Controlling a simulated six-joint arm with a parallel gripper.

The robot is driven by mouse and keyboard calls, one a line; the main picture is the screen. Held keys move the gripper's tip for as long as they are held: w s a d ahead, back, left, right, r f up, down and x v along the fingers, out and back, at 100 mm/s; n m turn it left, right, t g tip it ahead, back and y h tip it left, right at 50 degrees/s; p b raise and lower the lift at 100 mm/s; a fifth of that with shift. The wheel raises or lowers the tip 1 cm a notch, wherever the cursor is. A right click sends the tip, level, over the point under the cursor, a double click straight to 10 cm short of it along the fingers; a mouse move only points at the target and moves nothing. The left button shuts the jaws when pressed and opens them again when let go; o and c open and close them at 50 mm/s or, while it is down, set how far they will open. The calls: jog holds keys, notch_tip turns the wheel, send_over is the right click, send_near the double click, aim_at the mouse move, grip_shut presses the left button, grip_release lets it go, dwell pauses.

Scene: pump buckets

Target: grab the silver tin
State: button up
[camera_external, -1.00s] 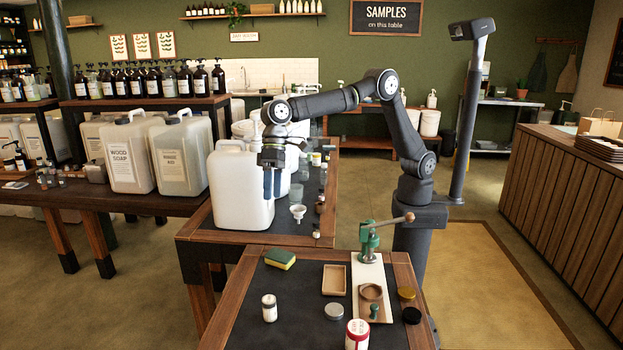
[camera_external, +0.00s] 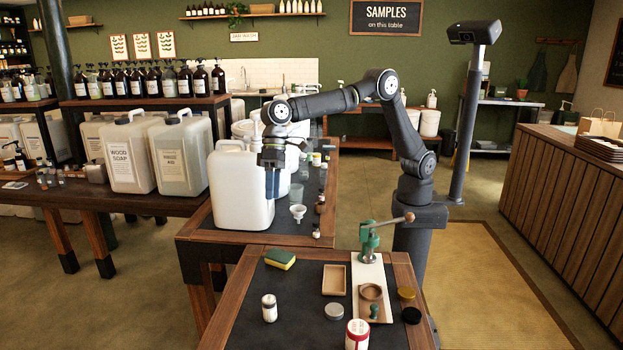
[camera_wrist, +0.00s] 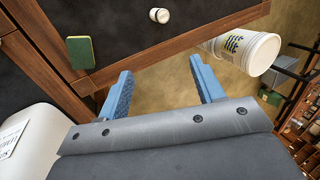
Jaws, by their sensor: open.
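A low round silver tin (camera_external: 334,311) lies on the dark top of the front table, below the wooden tray and left of the red and white can. I do not make it out in the wrist view. My gripper (camera_external: 272,184) is far behind it, over the back table, pointing down in front of the large white jug. In the wrist view my gripper (camera_wrist: 160,70) has its two blue fingers wide apart with nothing between them.
The front table holds a sponge (camera_external: 281,259), a small white shaker (camera_external: 269,307), a wooden tray (camera_external: 334,280), a red and white can (camera_external: 357,336) and a green press (camera_external: 370,241). A white jug (camera_external: 240,190) stands close beside my gripper. A white bucket (camera_wrist: 247,50) shows in the wrist view.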

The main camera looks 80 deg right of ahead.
jog(key=s+a+f+n+t+y, duration=0.2)
jog(key=a+f+y, duration=0.1)
jog(key=a+f, duration=0.6)
jog(key=n+t, duration=0.4)
jog(key=t, duration=0.5)
send_near(270, 309)
jog(key=shift+w+d+r+t+h, duration=0.1)
jog(key=shift+d+r+t+h, duration=0.15)
jog(key=shift+d+h, duration=0.25)
jog(key=shift+d+f, duration=0.1)
jog(key=shift+w+f, duration=0.15)
jog(key=shift+w, duration=0.2)
jog(key=x, duration=0.6)
jog(key=shift+w+a, duration=0.25)
jog(key=shift+a, duration=0.05)
jog(key=c, duration=1.1)
